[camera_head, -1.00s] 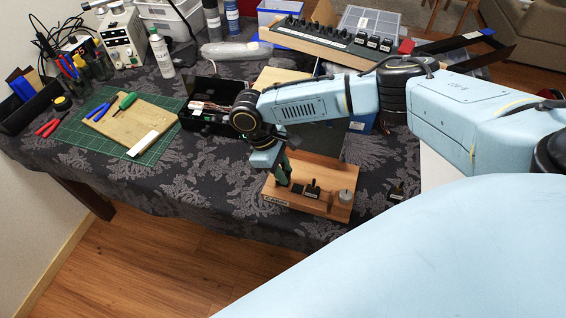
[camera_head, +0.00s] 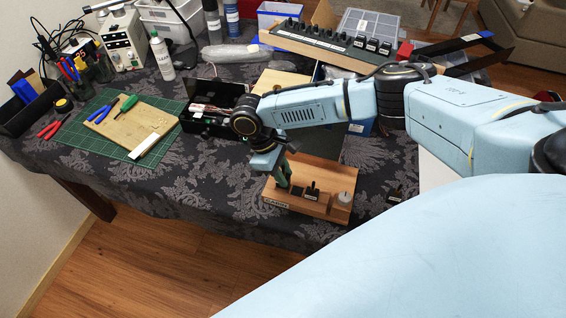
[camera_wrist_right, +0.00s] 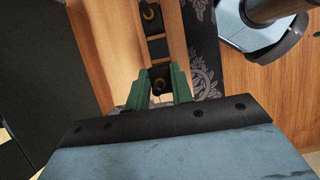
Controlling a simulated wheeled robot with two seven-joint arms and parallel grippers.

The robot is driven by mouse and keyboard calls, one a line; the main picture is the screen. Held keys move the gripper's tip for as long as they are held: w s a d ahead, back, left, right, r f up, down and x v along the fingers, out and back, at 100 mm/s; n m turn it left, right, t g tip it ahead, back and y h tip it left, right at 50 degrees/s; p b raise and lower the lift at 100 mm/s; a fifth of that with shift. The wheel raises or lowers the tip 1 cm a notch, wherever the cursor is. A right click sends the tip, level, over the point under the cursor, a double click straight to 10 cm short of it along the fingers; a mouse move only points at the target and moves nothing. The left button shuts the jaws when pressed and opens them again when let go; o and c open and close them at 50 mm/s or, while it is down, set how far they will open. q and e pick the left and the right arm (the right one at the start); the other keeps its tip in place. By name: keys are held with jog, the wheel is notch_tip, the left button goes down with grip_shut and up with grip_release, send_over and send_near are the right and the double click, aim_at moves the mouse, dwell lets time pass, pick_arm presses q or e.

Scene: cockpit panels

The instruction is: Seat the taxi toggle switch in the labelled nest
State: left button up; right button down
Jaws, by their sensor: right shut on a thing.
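My right gripper (camera_head: 284,181) points down at the left part of a wooden panel block (camera_head: 340,177) near the table's front edge. In the right wrist view its green fingers (camera_wrist_right: 160,90) are shut on a small black toggle switch (camera_wrist_right: 159,80) with an orange-brown ring. The switch is low at the block's strip; I cannot tell whether it is seated. A dark square nest (camera_wrist_right: 157,48) lies beside it. Another black toggle (camera_head: 312,191) stands further along the strip and shows in the wrist view (camera_wrist_right: 151,16). A pale label (camera_head: 274,203) is on the block's front; its text is too small. My left gripper is not in view.
A round grey knob (camera_head: 344,199) stands at the block's right end. A small dark switch (camera_head: 396,193) lies on the cloth to the right. A black open box (camera_head: 192,124) and a green mat (camera_head: 78,142) are at the left.

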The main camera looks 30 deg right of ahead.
jog(key=shift+p, duration=0.5)
dwell(0.7)
jog(key=shift+p, duration=0.45)
jog(key=shift+f+b, duration=0.65)
jog(key=shift+f, duration=0.95)
jog(key=c, duration=1.1)
grip_release()
jog(key=shift+c, duration=0.2)
